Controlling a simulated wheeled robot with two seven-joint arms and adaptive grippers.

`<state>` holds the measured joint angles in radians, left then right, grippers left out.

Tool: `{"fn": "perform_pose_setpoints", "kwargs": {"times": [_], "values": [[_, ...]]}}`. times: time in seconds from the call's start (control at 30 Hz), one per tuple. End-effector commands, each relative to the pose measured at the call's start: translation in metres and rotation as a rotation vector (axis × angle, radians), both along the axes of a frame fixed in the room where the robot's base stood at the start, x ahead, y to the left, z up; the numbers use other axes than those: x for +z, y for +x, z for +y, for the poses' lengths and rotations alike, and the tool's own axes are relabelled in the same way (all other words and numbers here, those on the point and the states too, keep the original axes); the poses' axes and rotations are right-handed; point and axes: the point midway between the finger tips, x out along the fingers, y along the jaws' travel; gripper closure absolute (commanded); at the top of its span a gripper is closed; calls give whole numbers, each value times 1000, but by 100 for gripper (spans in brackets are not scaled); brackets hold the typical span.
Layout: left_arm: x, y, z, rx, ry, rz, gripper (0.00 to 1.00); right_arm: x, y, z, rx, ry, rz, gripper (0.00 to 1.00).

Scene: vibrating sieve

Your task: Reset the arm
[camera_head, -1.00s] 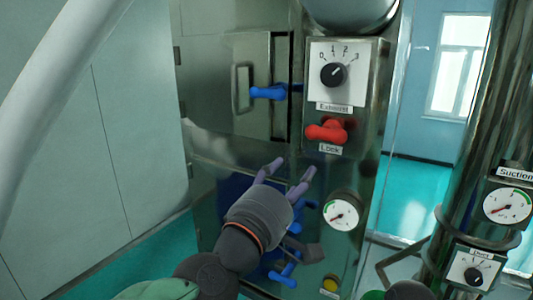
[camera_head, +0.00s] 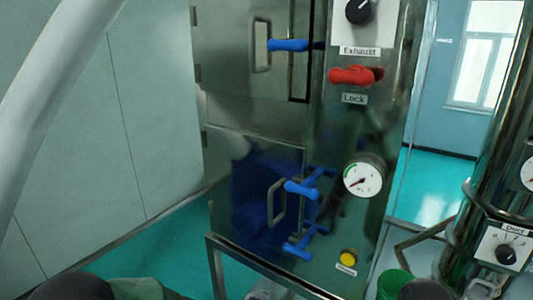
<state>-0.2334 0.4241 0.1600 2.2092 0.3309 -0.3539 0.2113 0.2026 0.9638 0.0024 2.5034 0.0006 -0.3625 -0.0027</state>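Neither of my grippers shows in the head view. Only dark rounded parts of my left arm show at the bottom left edge, and a dark rounded part shows at the bottom right edge. The metal cabinet (camera_head: 255,112) stands in front, with a blue upper handle (camera_head: 288,45) and blue lower handles (camera_head: 303,188) (camera_head: 297,250). The red Lock handle (camera_head: 355,75) sits on its right column, apart from any visible part of my arms.
The Exhaust knob (camera_head: 360,10) is above the Lock handle. A pressure gauge (camera_head: 363,178) and yellow button (camera_head: 348,258) are lower down. The Duct dial (camera_head: 505,250) is at the right. A green bucket (camera_head: 394,283) stands at the bottom. Space before the cabinet looks clear.

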Motion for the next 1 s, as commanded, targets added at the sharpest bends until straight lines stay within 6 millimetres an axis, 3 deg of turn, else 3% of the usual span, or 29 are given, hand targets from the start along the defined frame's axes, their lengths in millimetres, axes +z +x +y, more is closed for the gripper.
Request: {"fn": "perform_pose_setpoints", "kwargs": {"times": [0.03, 0.2, 0.4, 0.5, 0.6, 0.7, 0.8, 1.0], "values": [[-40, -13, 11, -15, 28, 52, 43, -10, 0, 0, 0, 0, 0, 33], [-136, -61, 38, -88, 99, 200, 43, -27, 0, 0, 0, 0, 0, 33], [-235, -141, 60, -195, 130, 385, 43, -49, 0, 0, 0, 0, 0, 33], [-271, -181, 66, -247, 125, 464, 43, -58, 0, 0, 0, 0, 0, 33], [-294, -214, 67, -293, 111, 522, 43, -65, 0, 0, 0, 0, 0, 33], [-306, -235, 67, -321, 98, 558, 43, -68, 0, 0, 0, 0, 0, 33], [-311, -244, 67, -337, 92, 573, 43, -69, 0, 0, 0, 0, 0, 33], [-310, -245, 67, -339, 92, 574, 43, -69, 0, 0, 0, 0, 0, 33]]}}
